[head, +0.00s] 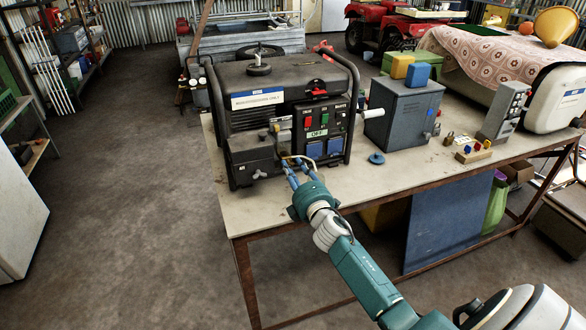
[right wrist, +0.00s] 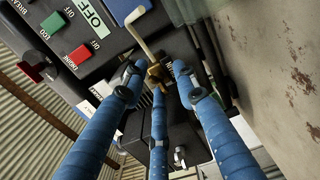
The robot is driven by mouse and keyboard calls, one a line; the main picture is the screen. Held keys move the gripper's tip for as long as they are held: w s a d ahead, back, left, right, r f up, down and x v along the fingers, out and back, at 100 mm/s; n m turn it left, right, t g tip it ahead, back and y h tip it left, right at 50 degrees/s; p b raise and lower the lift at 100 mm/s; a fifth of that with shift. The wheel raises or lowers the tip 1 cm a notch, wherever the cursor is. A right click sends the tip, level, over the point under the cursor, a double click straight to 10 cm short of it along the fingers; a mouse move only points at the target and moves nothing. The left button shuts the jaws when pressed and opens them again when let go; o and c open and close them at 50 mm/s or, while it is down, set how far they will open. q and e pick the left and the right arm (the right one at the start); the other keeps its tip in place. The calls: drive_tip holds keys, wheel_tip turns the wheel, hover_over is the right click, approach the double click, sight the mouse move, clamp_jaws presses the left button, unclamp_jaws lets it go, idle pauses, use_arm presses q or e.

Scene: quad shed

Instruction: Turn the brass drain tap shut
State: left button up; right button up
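The brass drain tap (right wrist: 155,72) is on the front of the black generator (right wrist: 80,45). In the right wrist view its pale bent lever (right wrist: 144,27) rises from the brass body. In the head view the generator (head: 282,115) stands on the bench, and the tap is small and partly hidden by my fingers. My right gripper (head: 293,173) is at the generator's lower front. In the wrist view its blue fingers (right wrist: 156,80) are spread around the tap, with gaps at both sides; contact is unclear. My left gripper is not in view.
The generator stands on a pale bench (head: 335,190). To its right are a grey box (head: 402,112), a blue round knob (head: 377,159) and a small wooden block with coloured parts (head: 473,151). The generator's panel has switches and an OFF label (right wrist: 103,20). Floor is clear at left.

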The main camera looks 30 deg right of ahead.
drive_tip(key=shift+a+r, duration=0.1)
drive_tip(key=shift+s+a, duration=0.15)
drive_tip(key=shift+s, duration=0.2)
drive_tip(key=v, duration=1.1)
drive_tip(key=shift+s, duration=0.15)
drive_tip(key=w+d+n, duration=0.2)
drive_tip(key=w+n, duration=0.1)
drive_tip(key=w, duration=0.9)
drive_tip(key=shift+d+n+p, duration=0.25)
drive_tip(key=shift+n+p, duration=0.15)
drive_tip(key=shift+p, duration=0.05)
